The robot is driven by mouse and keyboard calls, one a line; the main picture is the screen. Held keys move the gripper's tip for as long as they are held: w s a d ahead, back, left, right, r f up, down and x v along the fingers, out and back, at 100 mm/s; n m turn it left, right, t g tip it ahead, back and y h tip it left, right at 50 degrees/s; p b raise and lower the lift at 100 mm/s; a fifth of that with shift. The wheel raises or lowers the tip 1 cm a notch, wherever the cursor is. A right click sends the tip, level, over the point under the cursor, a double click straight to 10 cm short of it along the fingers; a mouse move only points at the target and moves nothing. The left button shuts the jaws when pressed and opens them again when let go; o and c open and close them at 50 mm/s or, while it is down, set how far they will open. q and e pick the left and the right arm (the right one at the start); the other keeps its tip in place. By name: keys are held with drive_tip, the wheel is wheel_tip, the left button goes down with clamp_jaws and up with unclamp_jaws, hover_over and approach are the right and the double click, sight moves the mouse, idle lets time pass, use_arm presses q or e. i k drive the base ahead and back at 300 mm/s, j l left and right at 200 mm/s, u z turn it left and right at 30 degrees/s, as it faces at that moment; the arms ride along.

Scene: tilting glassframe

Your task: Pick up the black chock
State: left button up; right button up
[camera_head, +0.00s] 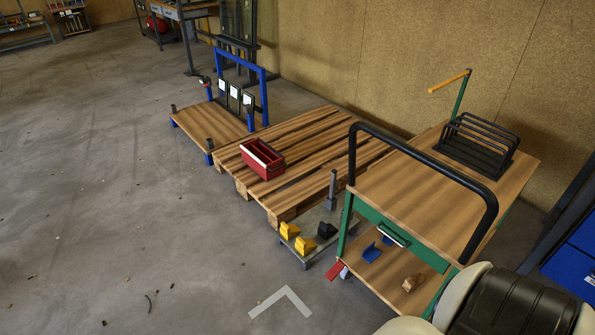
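The black chock (327,230) rests on a low grey platform (318,248) between the wooden pallet and the green trolley. Two yellow chocks lie on the same platform to its left, one nearer the pallet (289,230) and one nearer the front (305,245). A dark upright post (332,190) stands just behind the black chock. Neither of my grippers can be made out in the head view. A pale and black rounded part, which seems to be mine, fills the bottom right corner.
A green trolley (400,185) with a black handle and wire rack (477,145) stands to the right. A pallet (320,140) carries a red crate (262,158). A blue-framed cart (215,125) is behind. Open concrete floor lies left and in front.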

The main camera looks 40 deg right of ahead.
sight(326, 231)
drive_tip(key=i+z, duration=0.45)
drive_tip(key=i+j+z, duration=0.4)
drive_tip(key=i, duration=0.25)
drive_tip(key=i+j+z, duration=0.45)
drive_tip(key=i+l, duration=0.05)
